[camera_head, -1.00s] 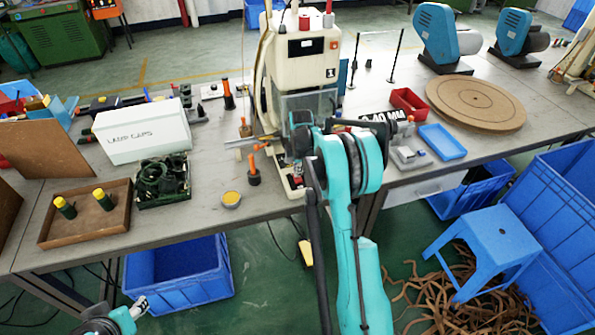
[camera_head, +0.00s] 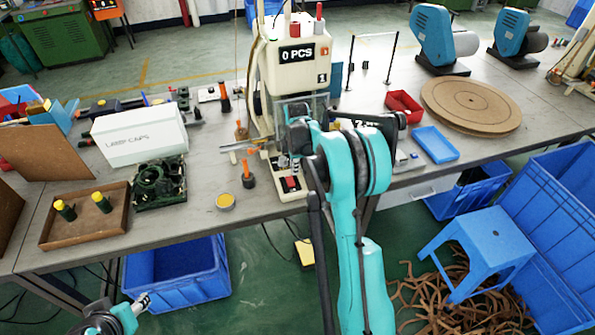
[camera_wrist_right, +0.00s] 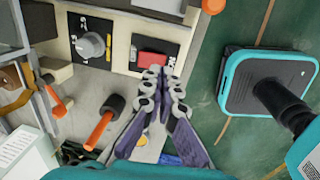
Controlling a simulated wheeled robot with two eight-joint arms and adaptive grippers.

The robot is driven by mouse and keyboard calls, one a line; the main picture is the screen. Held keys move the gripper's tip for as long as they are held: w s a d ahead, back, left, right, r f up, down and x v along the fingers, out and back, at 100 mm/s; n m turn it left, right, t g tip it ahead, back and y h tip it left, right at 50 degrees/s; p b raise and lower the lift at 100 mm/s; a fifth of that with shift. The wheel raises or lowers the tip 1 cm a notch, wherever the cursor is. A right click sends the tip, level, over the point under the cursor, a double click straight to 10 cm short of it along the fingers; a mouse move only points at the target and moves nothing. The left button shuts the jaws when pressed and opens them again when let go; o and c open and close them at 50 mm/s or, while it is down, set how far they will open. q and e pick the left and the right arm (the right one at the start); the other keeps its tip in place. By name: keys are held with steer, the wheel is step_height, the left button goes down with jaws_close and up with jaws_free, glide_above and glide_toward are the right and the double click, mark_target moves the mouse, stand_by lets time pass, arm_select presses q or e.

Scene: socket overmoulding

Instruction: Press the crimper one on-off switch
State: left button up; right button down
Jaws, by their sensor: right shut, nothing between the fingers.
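Crimper one (camera_head: 308,85) is the cream machine marked 1 at the middle of the bench, and its display (camera_head: 297,53) reads 0 PCS. Its red on-off switch (camera_head: 291,183) is on the front of the base and shows in the right wrist view (camera_wrist_right: 152,64) beside a grey knob (camera_wrist_right: 91,44). My right gripper (camera_wrist_right: 163,78) is shut and empty, its tips just by the red switch; whether they touch it I cannot tell. In the head view the arm partly hides this gripper. My left gripper (camera_head: 143,301) is at the lower left, away from the bench, its jaws unclear.
An orange-handled tool (camera_head: 248,174) and a small yellow tin (camera_head: 226,201) stand left of the crimper base. A white box (camera_head: 140,132) and a tray of green parts (camera_head: 160,184) lie further left. A blue tray (camera_head: 436,145) and red bin (camera_head: 404,105) are right.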

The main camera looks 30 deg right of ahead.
arm_select(q)
steer(key=shift+w+a+r+p, duration=0.1)
steer(key=shift+a+r+p, duration=0.1)
steer(key=shift+r+p, duration=0.3)
steer(key=shift+w+a+r+p, duration=0.1)
steer(key=shift+a+r+p, duration=0.1)
steer(key=shift+r+p, duration=0.3)
arm_select(e)
step_height(320, 180, up, 8)
steer(key=s+a, duration=0.1)
steer(key=shift+a+f, duration=0.15)
steer(key=shift+f, duration=0.1)
arm_select(q)
step_height(320, 180, down, 3)
steer(key=b, duration=0.2)
steer(key=shift+r+b, duration=0.2)
steer(key=shift+b, duration=0.15)
arm_select(e)
steer(key=shift+w+r+t, duration=0.3)
steer(key=shift+w+t, duration=0.2)
steer(key=shift+w, duration=0.1)
